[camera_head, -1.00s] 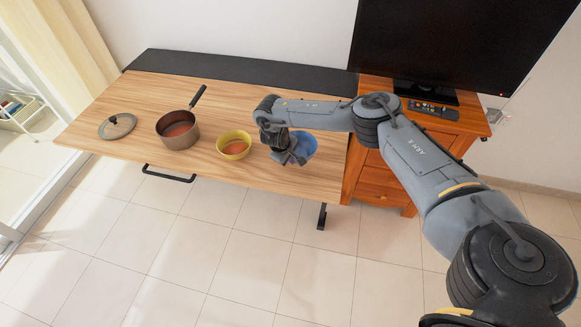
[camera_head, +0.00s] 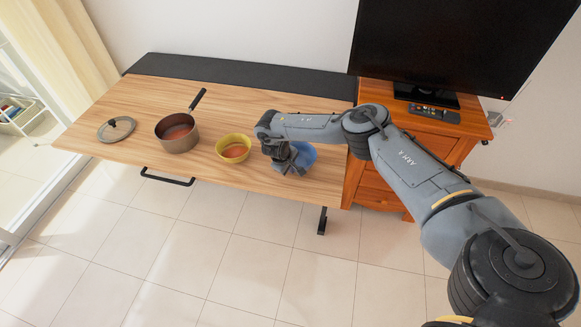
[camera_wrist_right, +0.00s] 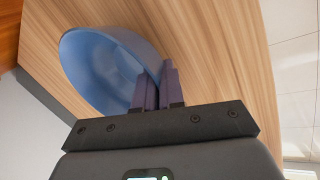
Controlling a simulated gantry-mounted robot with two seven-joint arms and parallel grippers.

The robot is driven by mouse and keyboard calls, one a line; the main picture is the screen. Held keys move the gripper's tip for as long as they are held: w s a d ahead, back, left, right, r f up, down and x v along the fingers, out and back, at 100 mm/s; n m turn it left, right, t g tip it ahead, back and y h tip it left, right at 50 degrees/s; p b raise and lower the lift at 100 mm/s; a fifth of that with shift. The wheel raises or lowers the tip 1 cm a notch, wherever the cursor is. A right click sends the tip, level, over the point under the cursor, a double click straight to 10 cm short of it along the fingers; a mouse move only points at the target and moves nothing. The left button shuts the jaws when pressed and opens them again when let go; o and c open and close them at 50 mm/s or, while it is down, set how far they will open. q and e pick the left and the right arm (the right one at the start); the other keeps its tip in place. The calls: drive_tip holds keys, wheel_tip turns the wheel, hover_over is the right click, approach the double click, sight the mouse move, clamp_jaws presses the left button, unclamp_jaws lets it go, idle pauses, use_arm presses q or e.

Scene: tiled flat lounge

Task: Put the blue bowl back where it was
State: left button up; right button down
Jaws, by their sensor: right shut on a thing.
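The blue bowl (camera_head: 304,156) is at the right end of the wooden table (camera_head: 100,101), partly hidden behind my right gripper (camera_head: 291,168). In the right wrist view the blue bowl (camera_wrist_right: 100,62) shows its hollow inside, and its rim lies between the fingers of my right gripper (camera_wrist_right: 158,88). The right gripper is shut on that rim. I cannot tell whether the bowl touches the table top or hangs just above it. My left gripper is not in view.
A yellow bowl (camera_head: 233,140) with reddish contents stands left of the blue bowl. Further left are a saucepan (camera_head: 176,143) with reddish contents and a lid (camera_head: 116,126). A wooden cabinet (camera_head: 385,186) with a television (camera_head: 455,45) and remote (camera_head: 434,113) stands at the right.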

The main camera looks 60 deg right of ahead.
drive_tip(key=c, duration=1.2)
unclamp_jaws()
drive_tip(key=shift+c, duration=0.2)
